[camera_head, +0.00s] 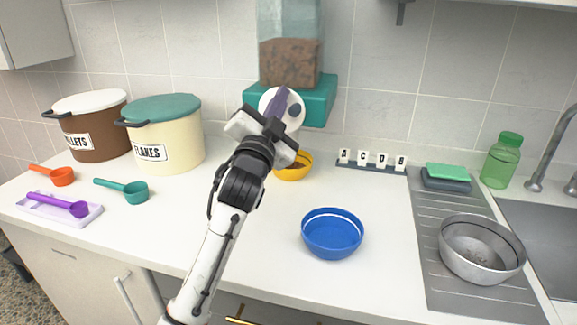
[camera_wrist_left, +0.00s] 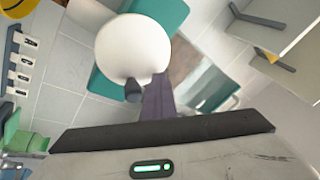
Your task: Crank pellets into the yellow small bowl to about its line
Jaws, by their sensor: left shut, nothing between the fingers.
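The dispenser has a clear hopper (camera_head: 290,50) with brown pellets inside, on a teal base (camera_head: 318,100). Its white crank disc (camera_head: 270,97) carries a dark knob (camera_head: 294,110). My left gripper (camera_head: 281,93) is shut and empty in front of the disc, with its purple fingers beside the knob. The wrist view shows the disc (camera_wrist_left: 132,45), the knob (camera_wrist_left: 133,92) and the fingers (camera_wrist_left: 158,92) close by; I cannot tell if they touch. The yellow bowl (camera_head: 293,172) stands below the dispenser, partly hidden by my arm. Its fill level is not visible. My right gripper is out of view.
A blue bowl (camera_head: 332,240) stands in front on the counter. A metal bowl (camera_head: 480,262) is on the drainboard at right. Lettered cards (camera_head: 372,159) stand behind. Two bins (camera_head: 92,125) (camera_head: 175,135) and several scoops are at left.

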